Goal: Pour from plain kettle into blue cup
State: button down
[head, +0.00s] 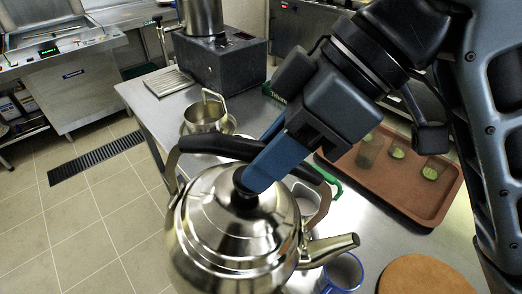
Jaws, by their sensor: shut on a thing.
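The plain kettle (225,230) is shiny steel with a black arched handle and a black lid knob. It is large in the head view at bottom centre, with its spout pointing right. My gripper (262,168) is shut on the kettle's handle; a blue finger covers part of the handle and knob. The blue cup (343,272) stands on the steel counter at the bottom edge, just below and beside the spout tip in the picture. Its lower part is cut off. No liquid stream shows. Whether the kettle is clear of the counter is hard to tell.
A brown tray (440,208) with several glasses holding green slices lies right. A round wooden board (425,275) is at bottom right. A steel pot (204,116) stands behind the kettle. A pale vessel (306,197) is partly hidden behind it. Tiled floor (70,225) is left.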

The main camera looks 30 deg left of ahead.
aim_at(313, 183)
jog(key=shift+w+d+f+y+b, duration=0.25)
jog(key=shift+d+f+y+b, duration=0.6)
jog(key=shift+b, duration=0.6)
jog(key=shift+w+d+f+g+y+b, duration=0.2)
jog(key=shift+d+y+b, duration=0.1)
jog(key=shift+d+b, duration=0.3)
jog(key=shift+w+d+f+g+y+b, duration=0.2)
jog(key=shift+d+y+b, duration=0.15)
jog(key=shift+d+b, duration=0.2)
jog(key=shift+w+d+f+g+y+b, duration=0.2)
jog(key=shift+d+y+b, duration=0.1)
jog(key=shift+d+b, duration=0.25)
jog(key=shift+a+r, duration=0.1)
jog(key=shift+r, duration=0.1)
jog(key=shift+s+a+f, duration=0.1)
jog(key=shift+a+f, duration=0.1)
jog(key=shift+f, duration=0.2)
jog(key=shift+w+d+r+g+y, duration=0.15)
jog(key=shift+d+y, duration=0.15)
jog(key=shift+d, duration=0.15)
jog(key=shift+w+d+r+g+y, duration=0.1)
jog(key=shift+d+r+g+y, duration=0.05)
jog(key=shift+d+y, duration=0.2)
dwell(3.4)
